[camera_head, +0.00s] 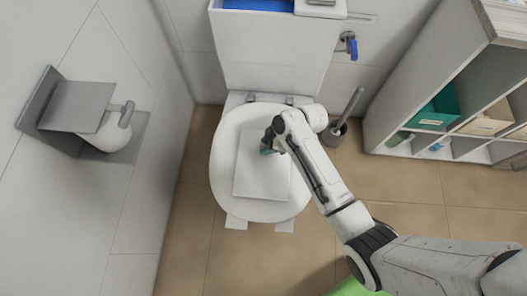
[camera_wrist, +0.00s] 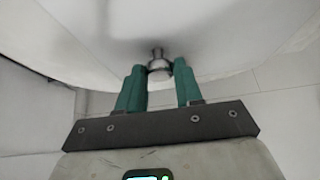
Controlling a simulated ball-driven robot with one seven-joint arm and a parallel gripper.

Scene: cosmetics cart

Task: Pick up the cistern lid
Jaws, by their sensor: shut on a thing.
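The cistern lid (camera_head: 262,178) is a flat white rectangular plate over the closed toilet seat cover (camera_head: 226,140); I cannot tell whether it touches the cover or hangs just above it. My gripper (camera_head: 268,146) is at the lid's upper part, partly hidden by my arm. In the wrist view, the teal fingers of my gripper (camera_wrist: 158,72) are shut around a small metallic knob (camera_wrist: 157,65) on a white surface. The cistern (camera_head: 268,50) stands open behind the seat, with blue (camera_head: 258,4) inside.
A grey paper holder (camera_head: 85,105) is on the left wall. A blue valve (camera_head: 351,46) is right of the cistern. A toilet brush (camera_head: 340,125) stands right of the bowl. A white shelf (camera_head: 455,85) with boxes is at the right. The tiled floor (camera_head: 190,230) at front left is clear.

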